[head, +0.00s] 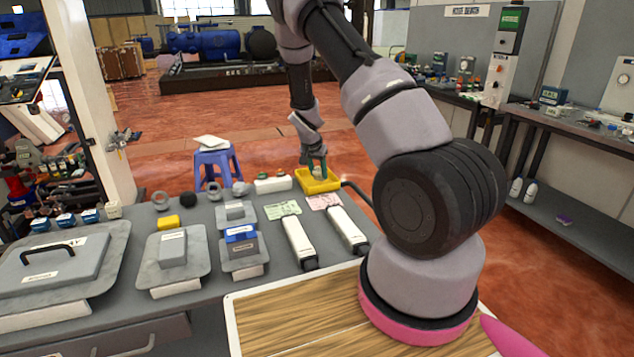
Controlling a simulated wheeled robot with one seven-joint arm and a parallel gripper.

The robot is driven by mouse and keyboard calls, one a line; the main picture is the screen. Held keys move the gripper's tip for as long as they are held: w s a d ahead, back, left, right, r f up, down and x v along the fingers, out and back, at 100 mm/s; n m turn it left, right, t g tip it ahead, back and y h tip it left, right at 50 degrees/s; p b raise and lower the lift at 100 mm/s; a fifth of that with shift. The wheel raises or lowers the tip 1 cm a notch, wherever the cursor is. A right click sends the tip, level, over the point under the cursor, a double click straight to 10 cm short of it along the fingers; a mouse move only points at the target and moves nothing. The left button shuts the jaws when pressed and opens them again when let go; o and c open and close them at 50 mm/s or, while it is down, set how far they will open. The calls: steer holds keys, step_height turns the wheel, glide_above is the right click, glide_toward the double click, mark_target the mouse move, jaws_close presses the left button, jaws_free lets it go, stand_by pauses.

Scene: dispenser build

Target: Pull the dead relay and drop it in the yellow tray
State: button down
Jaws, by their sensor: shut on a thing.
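The yellow tray (331,187) sits at the far edge of the grey bench. My gripper (317,168) points down over the tray, its fingertips low and at or inside the rim. It is shut on a small pale thing (317,172), partly hidden between the fingers. This may be the relay, but it is too small to tell. I cannot tell whether it touches the tray floor. A blue block (240,233) sits on a grey mount (243,251) left of centre, and a grey mount (236,211) stands behind it.
Two white bar-shaped units (298,243) (346,230) stand between the tray and my arm base. A white box (272,184) is just left of the tray. A blue stool (216,163) stands beyond the bench.

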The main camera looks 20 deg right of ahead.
steer(key=shift+f, duration=0.1)
steer(key=shift+c, duration=1.7)
jaws_free()
steer(key=v, duration=1.1)
